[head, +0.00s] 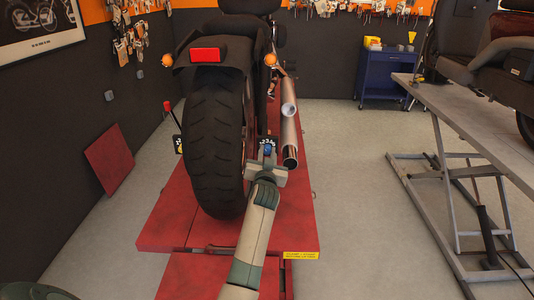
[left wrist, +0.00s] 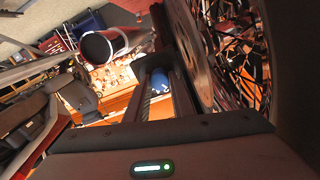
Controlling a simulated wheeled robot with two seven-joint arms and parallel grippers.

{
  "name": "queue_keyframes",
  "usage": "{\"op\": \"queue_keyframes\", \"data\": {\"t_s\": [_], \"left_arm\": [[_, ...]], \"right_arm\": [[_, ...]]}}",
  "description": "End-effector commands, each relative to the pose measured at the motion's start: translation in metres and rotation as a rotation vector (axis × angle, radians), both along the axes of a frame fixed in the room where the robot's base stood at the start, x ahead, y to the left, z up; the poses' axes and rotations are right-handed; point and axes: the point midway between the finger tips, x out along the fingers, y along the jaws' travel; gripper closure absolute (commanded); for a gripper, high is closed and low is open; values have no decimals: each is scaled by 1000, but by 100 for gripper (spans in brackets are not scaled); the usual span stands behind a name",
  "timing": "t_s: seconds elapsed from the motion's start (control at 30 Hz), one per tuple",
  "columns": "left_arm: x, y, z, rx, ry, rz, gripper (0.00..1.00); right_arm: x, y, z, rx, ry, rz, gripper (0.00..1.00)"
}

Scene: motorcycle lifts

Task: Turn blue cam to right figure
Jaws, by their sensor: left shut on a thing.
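The blue cam (head: 268,149) is a small blue piece at the right side of the motorcycle's rear wheel, in front of a small dark plate with pale figures (head: 268,140). The figures are too small to read surely. My left gripper (head: 267,156) reaches up to the cam from below and is shut on it. In the left wrist view the blue cam (left wrist: 160,81) shows between the two dark fingers. The fingers hide part of it, so its exact turn cannot be told. My right gripper is not in view.
The motorcycle's rear tyre (head: 214,140) stands close left of my gripper, and the exhaust pipes (head: 289,135) are close on its right. The red lift platform (head: 190,225) is below. A grey lift (head: 450,120) with another motorcycle stands right. Open floor (head: 350,200) lies between the lifts.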

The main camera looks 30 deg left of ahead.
Motion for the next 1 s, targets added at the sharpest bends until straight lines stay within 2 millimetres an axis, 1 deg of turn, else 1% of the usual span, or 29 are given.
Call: {"op": "queue_keyframes", "data": {"t_s": [0.43, 0.47, 0.5, 0.53, 0.87, 1.0], "left_arm": [[0, 0, 2, 18, 7, 0, 100], [0, 0, 2, 18, 7, 0, 73], [0, 0, 2, 18, 7, 0, 64], [0, 0, 2, 18, 7, 0, 59], [0, 0, 0, 16, 9, 0, 59], [-4, -3, 0, 16, 9, 0, 59]], "right_arm": [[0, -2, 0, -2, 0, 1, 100], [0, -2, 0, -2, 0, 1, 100], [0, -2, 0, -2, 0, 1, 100], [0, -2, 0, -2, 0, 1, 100], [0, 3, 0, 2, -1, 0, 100], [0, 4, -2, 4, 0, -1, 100]]}}
